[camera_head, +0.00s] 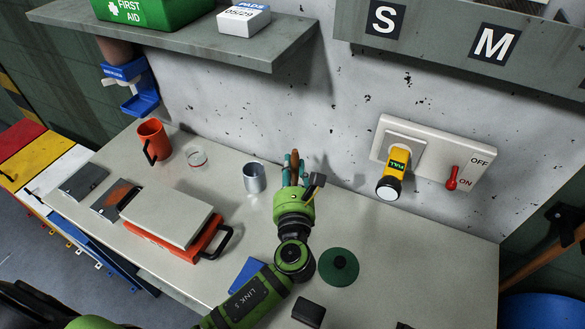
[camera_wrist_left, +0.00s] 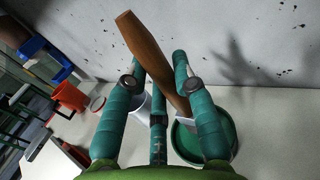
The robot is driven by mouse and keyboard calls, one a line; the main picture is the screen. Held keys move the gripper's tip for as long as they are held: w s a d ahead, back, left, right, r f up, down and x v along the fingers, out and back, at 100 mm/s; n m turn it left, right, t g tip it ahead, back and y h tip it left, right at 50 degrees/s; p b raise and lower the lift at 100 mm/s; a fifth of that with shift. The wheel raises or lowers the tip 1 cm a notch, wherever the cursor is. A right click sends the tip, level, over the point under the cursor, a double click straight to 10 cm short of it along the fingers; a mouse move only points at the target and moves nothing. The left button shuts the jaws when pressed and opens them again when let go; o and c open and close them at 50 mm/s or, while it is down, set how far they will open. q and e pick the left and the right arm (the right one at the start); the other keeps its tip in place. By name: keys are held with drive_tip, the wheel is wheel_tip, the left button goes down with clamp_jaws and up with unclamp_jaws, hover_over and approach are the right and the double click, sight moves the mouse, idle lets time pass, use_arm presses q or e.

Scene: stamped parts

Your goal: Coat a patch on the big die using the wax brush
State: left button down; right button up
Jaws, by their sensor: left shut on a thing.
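My left gripper (camera_head: 297,182) is shut on the wax brush, whose brown wooden handle (camera_wrist_left: 155,62) leans between the teal fingers in the left wrist view. The brush's lower end is partly hidden by a finger and shows over a round green tin (camera_wrist_left: 185,155). I cannot tell whether it touches the tin. In the head view the handle (camera_head: 294,160) shows above the fingers. A wide grey slab (camera_head: 168,212) on an orange base with a black handle lies left of the gripper. Two smaller dark plates lie farther left, one with a rusty patch (camera_head: 118,198). I cannot tell which is the big die. My right gripper is not in view.
A metal cup (camera_head: 254,178) stands just left of the gripper, with a clear dish (camera_head: 196,158) and an orange mug (camera_head: 153,141) beyond. A wall switch panel (camera_head: 455,168) holds a yellow device. The bench's right side is mostly clear.

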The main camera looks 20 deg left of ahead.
sight(295, 158)
use_arm(q)
drive_tip(key=shift+f+b, duration=0.4)
drive_tip(key=shift+f, duration=0.15)
idle(0.8)
idle(0.5)
wheel_tip(295, 158, up, 7)
drive_tip(key=p, duration=0.8)
drive_tip(key=shift+r, duration=0.1)
idle(0.5)
